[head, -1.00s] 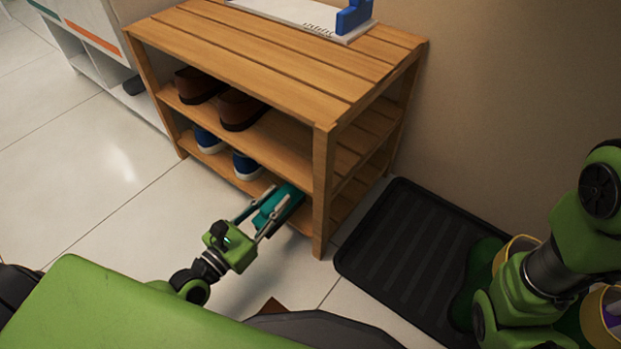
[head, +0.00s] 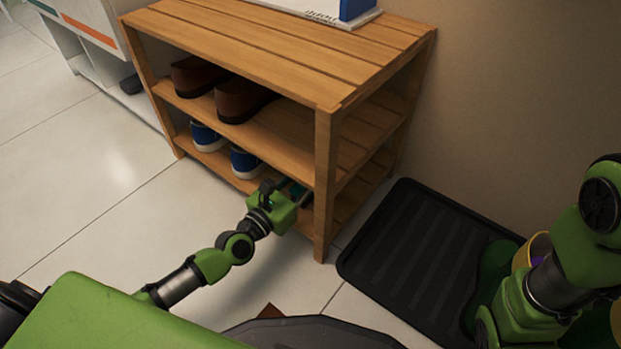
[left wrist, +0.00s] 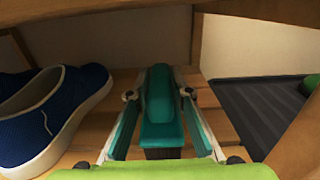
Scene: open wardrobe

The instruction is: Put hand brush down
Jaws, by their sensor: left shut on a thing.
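The teal hand brush (left wrist: 160,106) is between the fingers of my left gripper, seen in the left wrist view, just above or on the slatted bottom shelf (left wrist: 128,76); I cannot tell whether it touches. In the head view my left gripper (head: 296,192) reaches into the right end of the shoe rack's bottom shelf, and most of the brush is hidden behind my wrist. My left gripper is shut on the brush. My right arm is at the right edge of the head view, but its gripper is not visible.
Blue shoes (head: 245,162) stand left of my gripper on the bottom shelf; one is close in the wrist view (left wrist: 45,115). Brown shoes (head: 240,101) sit on the middle shelf. A rack post (head: 325,190) stands just right of my gripper. A black ribbed mat (head: 420,240) lies right of the rack.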

